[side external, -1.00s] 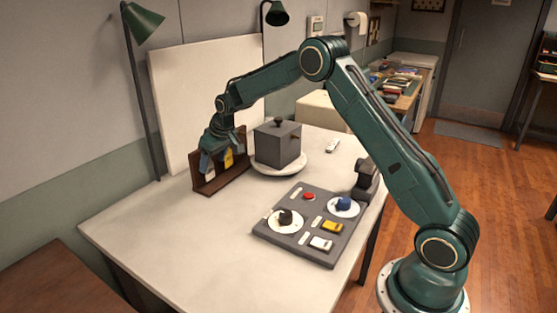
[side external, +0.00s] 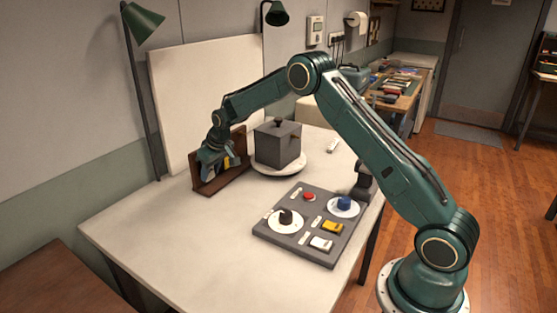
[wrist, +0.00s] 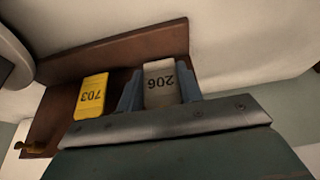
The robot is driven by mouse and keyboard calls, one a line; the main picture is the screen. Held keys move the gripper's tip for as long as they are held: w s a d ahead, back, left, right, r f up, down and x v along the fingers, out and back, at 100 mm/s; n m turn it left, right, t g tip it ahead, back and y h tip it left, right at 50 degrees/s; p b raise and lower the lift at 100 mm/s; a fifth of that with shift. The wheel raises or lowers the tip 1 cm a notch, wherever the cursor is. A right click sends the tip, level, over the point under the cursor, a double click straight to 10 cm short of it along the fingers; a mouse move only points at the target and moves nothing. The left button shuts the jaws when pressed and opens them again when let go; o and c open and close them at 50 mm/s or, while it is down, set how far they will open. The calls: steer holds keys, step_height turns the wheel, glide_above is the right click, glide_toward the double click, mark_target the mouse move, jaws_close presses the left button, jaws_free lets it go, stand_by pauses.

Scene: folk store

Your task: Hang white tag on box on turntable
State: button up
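The white tag (wrist: 161,84), marked 206, is at the brown wooden rack (wrist: 105,56). My gripper (wrist: 162,88) has one blue finger close on each side of this tag; I cannot tell whether they press on it. In the side view my gripper (side external: 217,162) is down at the rack (side external: 240,180) and hides most of the tags. The grey box (side external: 270,147) with a dark knob on top stands on the round white turntable (side external: 283,171), right of the rack.
A yellow tag (wrist: 92,95), marked 703, is on the rack left of the white one. A brass peg (wrist: 30,145) shows at the rack's left. A grey control panel (side external: 294,251) with knobs and buttons lies in front. The table's left front (side external: 170,240) is clear.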

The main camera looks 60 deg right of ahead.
steer(key=shift+c, duration=0.7)
steer(key=shift+r, duration=0.35)
steer(key=shift+s, duration=1)
stand_by(0.5)
steer(key=shift+s, duration=0.15)
steer(key=shift+s+r, duration=0.3)
steer(key=shift+s, duration=0.5)
steer(key=shift+s+r, duration=0.25)
steer(key=shift+s, duration=0.55)
steer(key=shift+s, duration=0.1)
